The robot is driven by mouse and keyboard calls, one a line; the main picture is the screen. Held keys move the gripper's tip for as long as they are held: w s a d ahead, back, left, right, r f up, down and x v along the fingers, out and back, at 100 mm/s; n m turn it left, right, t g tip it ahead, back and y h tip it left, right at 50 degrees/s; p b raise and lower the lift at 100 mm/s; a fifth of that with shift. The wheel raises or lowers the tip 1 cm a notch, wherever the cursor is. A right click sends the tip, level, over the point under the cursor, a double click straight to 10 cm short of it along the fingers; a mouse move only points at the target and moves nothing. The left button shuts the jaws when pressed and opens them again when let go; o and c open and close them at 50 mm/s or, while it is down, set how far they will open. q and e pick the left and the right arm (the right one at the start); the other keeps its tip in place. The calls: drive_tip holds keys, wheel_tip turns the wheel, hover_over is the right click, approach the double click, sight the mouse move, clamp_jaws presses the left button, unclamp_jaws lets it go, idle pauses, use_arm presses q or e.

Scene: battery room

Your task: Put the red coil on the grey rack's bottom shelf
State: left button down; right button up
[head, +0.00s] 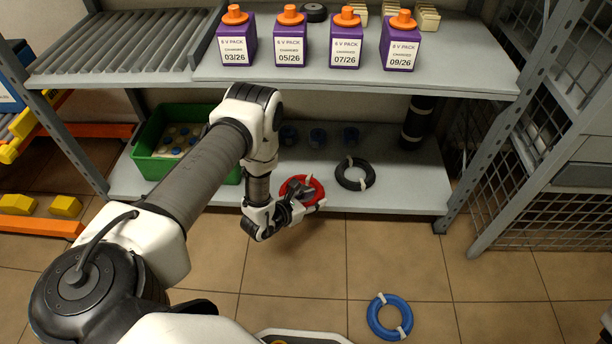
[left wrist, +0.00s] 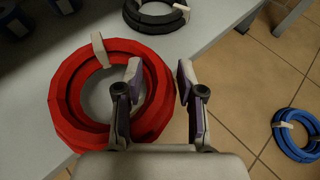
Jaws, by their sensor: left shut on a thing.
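The red coil (head: 289,184) is at the front part of the grey rack's bottom shelf (head: 390,200), left of a black coil. My left gripper (head: 310,203) is shut on the right side of its ring. In the left wrist view the red coil (left wrist: 72,100) has a white tie, and one finger of the left gripper (left wrist: 160,78) is inside the ring, the other outside. I cannot tell whether the coil touches the shelf. My right gripper is not in view.
A black coil (head: 355,174) lies on the bottom shelf. A green crate (head: 148,160) and several dark blue items stand behind. A blue coil (head: 375,316) lies on the tiled floor. Purple battery packs (head: 290,48) stand on the shelf above. A rack post (head: 460,205) bounds the right.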

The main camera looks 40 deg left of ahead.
sight(311, 182)
use_arm(q)
drive_tip(key=w+a, duration=0.1)
drive_tip(key=w+a+b, duration=0.1)
drive_tip(key=w+a, duration=0.1)
drive_tip(key=w+a+b, duration=0.1)
drive_tip(key=w, duration=0.1)
drive_tip(key=shift+w+a+f, duration=0.15)
drive_tip(key=shift+w+f, duration=0.1)
drive_tip(key=shift+f, duration=0.1)
drive_tip(key=shift+w+a+f+b, duration=0.1)
drive_tip(key=shift+w+a+b, duration=0.3)
drive_tip(key=shift+w, duration=0.1)
wheel_tip(311, 182, down, 4)
drive_tip(key=shift+s+d+r+b, duration=0.15)
drive_tip(key=shift+r+b, duration=0.05)
drive_tip(key=shift+b, duration=1)
drive_tip(key=shift+r, duration=0.2)
drive_tip(key=c, duration=0.7)
unclamp_jaws()
